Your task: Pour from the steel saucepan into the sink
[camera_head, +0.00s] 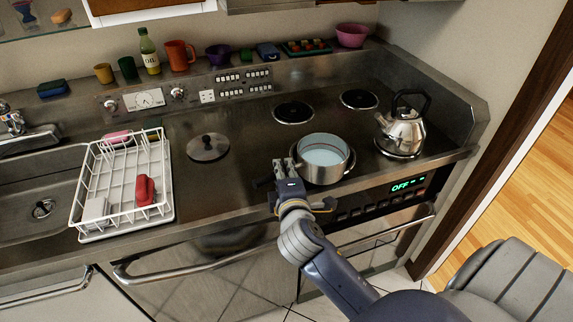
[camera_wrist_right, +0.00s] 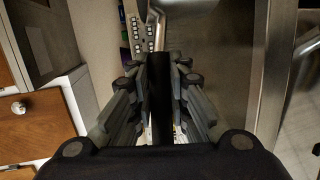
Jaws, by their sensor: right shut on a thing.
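The steel saucepan (camera_head: 324,167) stands on the front left coil of the hob, upright, with pale blue liquid inside. My right gripper (camera_head: 285,167) is at the saucepan's left side. In the right wrist view its fingers (camera_wrist_right: 160,75) are shut on the dark saucepan handle (camera_wrist_right: 161,105), and a steel part of the pan shows at the top. The sink (camera_head: 40,205) is at the far left, with its drain visible and a tap (camera_head: 18,125) behind it. My left gripper is not in view.
A white dish rack (camera_head: 90,190) with a red item (camera_head: 145,190) stands between sink and hob. A lid (camera_head: 208,147) lies on the counter left of the saucepan. A kettle (camera_head: 401,130) stands on the right coil. Cups and a bottle (camera_head: 149,52) line the back ledge.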

